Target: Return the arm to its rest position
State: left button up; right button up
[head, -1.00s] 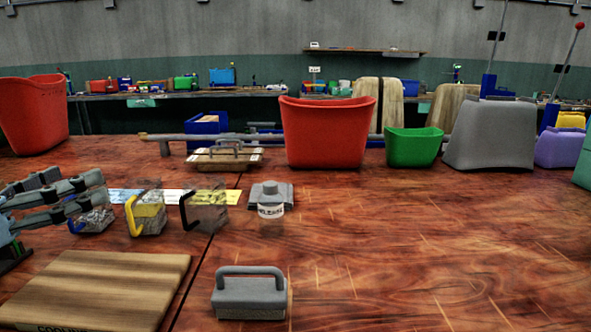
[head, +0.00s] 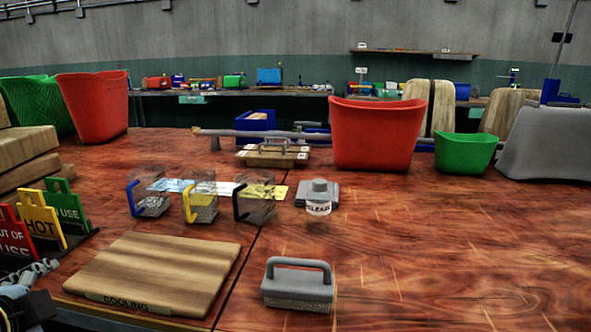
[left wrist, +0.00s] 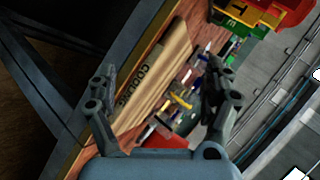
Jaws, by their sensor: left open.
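My left gripper (left wrist: 160,95) is open and empty in the left wrist view, its two fingers spread apart. Past the fingers lies the wooden board marked COOLING (left wrist: 155,85). The cooling board (head: 160,270) lies flat at the table's front edge, to the right of that arm part. My right gripper is in neither view.
Sign cards (head: 40,220) stand at the left. Red bins (head: 378,135) and a green bin (head: 466,153) stand farther back. The right foreground is clear.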

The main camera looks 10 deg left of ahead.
pick_arm(q)
jog(key=s+d+f+n+g+h, duration=0.5)
jog(key=s+d+f+n+g, duration=0.15)
jog(key=s+d, duration=0.5)
jog(key=s+a+f+g+b, duration=0.1)
jog(key=s+f+b, duration=0.1)
jog(key=f, duration=1.3)
jog(key=s+a+f+b, duration=0.1)
jog(key=a+f, duration=0.1)
jog(key=f, duration=1.3)
jog(key=s+f+g+b, duration=0.1)
jog(key=s+f+b, duration=0.1)
jog(key=s+f, duration=1.5)
jog(key=shift+s+a+n, duration=0.45)
jog(key=shift+s, duration=0.55)
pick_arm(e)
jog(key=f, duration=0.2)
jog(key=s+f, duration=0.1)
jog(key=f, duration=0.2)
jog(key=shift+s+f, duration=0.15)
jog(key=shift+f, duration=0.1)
pick_arm(q)
jog(key=shift+f+g, duration=0.1)
jog(key=shift+g, duration=0.15)
